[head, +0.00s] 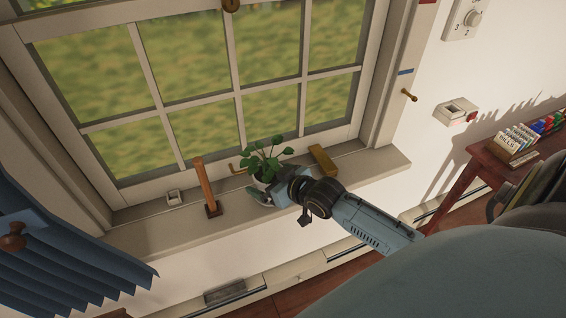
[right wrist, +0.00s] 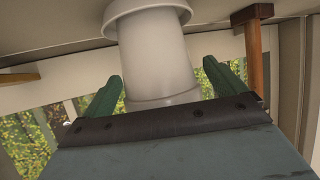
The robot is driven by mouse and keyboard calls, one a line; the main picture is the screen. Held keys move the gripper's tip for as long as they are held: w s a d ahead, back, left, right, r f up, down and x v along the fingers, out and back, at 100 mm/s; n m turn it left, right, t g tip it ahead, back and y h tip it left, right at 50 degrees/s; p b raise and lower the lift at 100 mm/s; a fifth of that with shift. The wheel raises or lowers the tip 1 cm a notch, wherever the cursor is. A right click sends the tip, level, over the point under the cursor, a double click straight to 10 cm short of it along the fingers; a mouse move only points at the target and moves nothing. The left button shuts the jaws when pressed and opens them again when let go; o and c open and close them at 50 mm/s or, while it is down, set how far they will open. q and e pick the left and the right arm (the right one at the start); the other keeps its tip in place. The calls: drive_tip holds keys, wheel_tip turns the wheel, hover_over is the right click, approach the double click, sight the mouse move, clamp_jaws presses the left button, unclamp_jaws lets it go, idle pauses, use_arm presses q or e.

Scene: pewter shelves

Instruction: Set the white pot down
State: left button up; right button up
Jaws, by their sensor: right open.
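The white pot (head: 259,184) holds a leafy green plant and stands upright on the windowsill in the head view, partly hidden by my right gripper. In the right wrist view, which appears upside down, the white pot (right wrist: 158,62) fills the middle, its wide end toward the sill. My right gripper (head: 257,194) reaches it from the front. In the right wrist view my right gripper (right wrist: 163,74) is open, with one green finger on each side of the pot. I cannot tell whether either finger touches it. My left gripper is out of view.
A small grey item (head: 174,197) sits farther left. A blue curtain (head: 70,255) hangs at the left.

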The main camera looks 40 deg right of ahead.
drive_tip(key=p+v, duration=0.1)
drive_tip(key=v, duration=1)
drive_tip(key=shift+s, duration=0.35)
drive_tip(key=shift+d, duration=0.1)
